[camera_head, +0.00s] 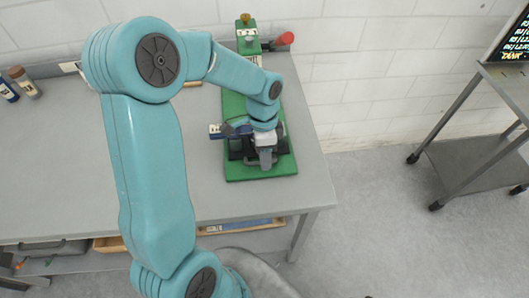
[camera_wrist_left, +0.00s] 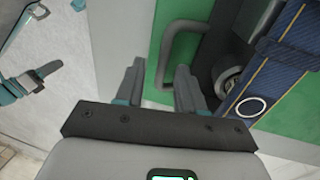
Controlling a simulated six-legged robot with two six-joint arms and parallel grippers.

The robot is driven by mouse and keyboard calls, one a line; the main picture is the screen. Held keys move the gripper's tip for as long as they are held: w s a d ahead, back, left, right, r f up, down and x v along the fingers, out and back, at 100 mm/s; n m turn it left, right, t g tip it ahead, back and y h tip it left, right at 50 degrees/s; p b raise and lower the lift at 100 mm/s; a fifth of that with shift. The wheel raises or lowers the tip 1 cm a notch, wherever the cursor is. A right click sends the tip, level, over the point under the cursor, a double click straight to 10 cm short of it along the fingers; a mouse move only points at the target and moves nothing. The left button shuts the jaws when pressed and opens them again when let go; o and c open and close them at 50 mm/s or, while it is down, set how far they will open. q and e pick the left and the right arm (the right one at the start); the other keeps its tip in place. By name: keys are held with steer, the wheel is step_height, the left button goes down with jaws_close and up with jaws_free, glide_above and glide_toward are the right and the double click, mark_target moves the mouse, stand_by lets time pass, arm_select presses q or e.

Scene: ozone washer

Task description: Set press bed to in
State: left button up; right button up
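The green press (camera_head: 235,110) stands at the right end of the table, its long base running from the wall toward me. Its dark press bed (camera_head: 236,155) is at the near end of the base, partly hidden by my left gripper (camera_head: 266,160). A grey U-shaped handle (camera_wrist_left: 172,38) on the bed shows in the left wrist view. My left gripper (camera_wrist_left: 160,76) is open there, its fingers around the handle's near end with a gap. I cannot tell if they touch it. A blue piece with a white ring (camera_wrist_left: 275,80) lies over the bed.
A red knob (camera_head: 286,38) sticks out at the press's far end. The grey table (camera_head: 60,130) is mostly clear, with small bottles (camera_head: 24,82) at far left. A metal stand (camera_head: 505,90) with a dark sign is at right, with open floor between.

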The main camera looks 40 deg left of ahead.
arm_select(q)
steer(key=shift+w+a+f, duration=0.1)
jaws_close()
steer(key=w+a, duration=0.1)
steer(key=a, duration=0.1)
steer(key=w+a+p, duration=0.1)
steer(key=w+a, duration=0.3)
steer(key=shift+w+a, duration=0.25)
steer(key=shift+a, duration=0.15)
jaws_free()
steer(key=shift+w+a+r, duration=0.1)
steer(key=shift+r, duration=0.45)
step_height(320, 180, up, 11)
steer(key=w+a+b, duration=0.1)
steer(key=shift+a, duration=0.25)
steer(key=shift+w, duration=0.1)
